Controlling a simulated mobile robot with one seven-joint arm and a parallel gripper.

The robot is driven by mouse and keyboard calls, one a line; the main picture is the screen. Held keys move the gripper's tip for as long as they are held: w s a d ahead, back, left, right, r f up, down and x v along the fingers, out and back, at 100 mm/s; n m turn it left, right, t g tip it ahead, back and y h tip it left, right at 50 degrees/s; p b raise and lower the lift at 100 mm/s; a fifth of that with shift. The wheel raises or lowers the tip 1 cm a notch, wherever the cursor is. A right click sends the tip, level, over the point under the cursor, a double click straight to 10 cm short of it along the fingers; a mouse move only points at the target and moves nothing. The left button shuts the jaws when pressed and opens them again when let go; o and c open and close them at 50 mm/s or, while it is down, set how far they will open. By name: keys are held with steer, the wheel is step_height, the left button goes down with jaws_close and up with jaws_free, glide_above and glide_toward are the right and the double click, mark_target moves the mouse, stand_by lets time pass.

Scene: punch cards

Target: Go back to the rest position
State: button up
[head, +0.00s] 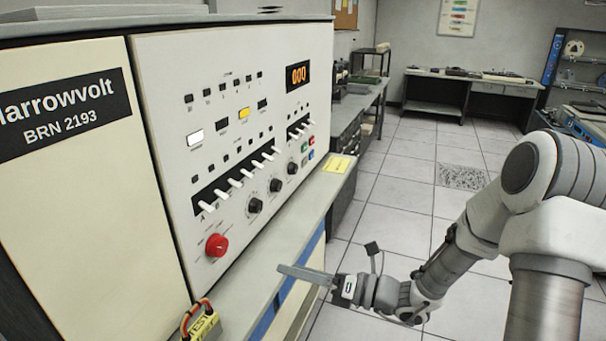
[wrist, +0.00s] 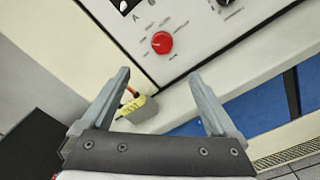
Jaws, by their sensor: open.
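My gripper (head: 291,272) is held out in front of the machine's ledge in the head view, apart from the panel. In the wrist view its two fingers (wrist: 158,103) are spread apart with nothing between them. One white and one amber indicator are lit. The red button also shows in the wrist view (wrist: 162,42), beyond the fingers.
Tiled floor (head: 388,215) lies open to the right. Desks (head: 487,82) and shelves stand at the back.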

steer(key=s+r+n+g+h, duration=0.4)
steer(key=s+n+g+h, duration=0.3)
steer(key=s+n, duration=0.9)
steer(key=s+d+r+n+t+h, duration=0.2)
steer(key=d+r+n+t+h, duration=0.1)
steer(key=d+n, duration=0.4)
steer(key=s+d+r+n+t+h, duration=0.2)
steer(key=d+r+n+t+h, duration=0.1)
steer(key=d+r+n+h, duration=0.3)
steer(key=shift+d+n+h, duration=0.3)
steer(key=shift+d+n, duration=0.7)
steer(key=shift+d, duration=0.15)
